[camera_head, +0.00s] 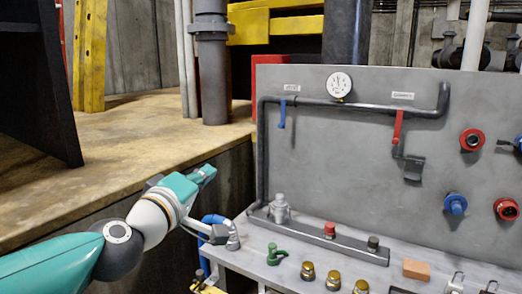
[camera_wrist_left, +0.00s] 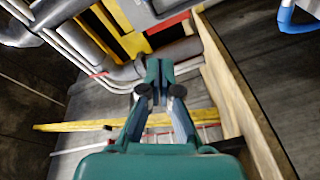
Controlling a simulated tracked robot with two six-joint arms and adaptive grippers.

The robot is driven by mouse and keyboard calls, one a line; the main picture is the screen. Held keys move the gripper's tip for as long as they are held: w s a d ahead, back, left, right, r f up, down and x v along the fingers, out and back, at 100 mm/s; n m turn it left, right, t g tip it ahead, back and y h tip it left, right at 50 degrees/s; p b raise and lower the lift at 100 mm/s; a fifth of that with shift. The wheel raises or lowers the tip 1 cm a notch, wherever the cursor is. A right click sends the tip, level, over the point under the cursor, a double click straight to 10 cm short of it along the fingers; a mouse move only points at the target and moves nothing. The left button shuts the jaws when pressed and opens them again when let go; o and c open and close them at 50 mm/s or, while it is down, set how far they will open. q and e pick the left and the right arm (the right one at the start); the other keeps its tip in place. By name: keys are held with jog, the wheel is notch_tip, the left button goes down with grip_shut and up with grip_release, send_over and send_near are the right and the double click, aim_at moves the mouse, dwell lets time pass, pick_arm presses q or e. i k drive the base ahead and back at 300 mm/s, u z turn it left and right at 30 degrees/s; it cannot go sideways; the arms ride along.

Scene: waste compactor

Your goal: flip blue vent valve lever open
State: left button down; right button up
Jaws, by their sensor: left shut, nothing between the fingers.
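The blue vent valve lever (camera_head: 282,113) hangs straight down from the grey pipe at the upper left of the panel, under a small white label. My left gripper (camera_head: 207,173) is shut and empty, to the left of the panel and lower than the lever, well apart from it. In the left wrist view its two fingers (camera_wrist_left: 159,75) are together with nothing between them. The lever cannot be made out in the left wrist view. My right gripper is not in view.
A red lever (camera_head: 398,127) hangs further right on the grey panel (camera_head: 340,160), with a gauge (camera_head: 339,84) between the levers. Bottle-like fittings and knobs stand on the bench (camera_head: 245,262) below. A wooden platform (camera_head: 120,150) lies behind my left arm.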

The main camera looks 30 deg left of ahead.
aim_at(282, 125)
jog(key=u, duration=0.3)
jog(key=i, duration=0.15)
jog(key=u, duration=1.9)
jog(key=i, duration=1.2)
jog(key=z, duration=2.65)
jog(key=i, duration=0.3)
jog(key=z, duration=0.05)
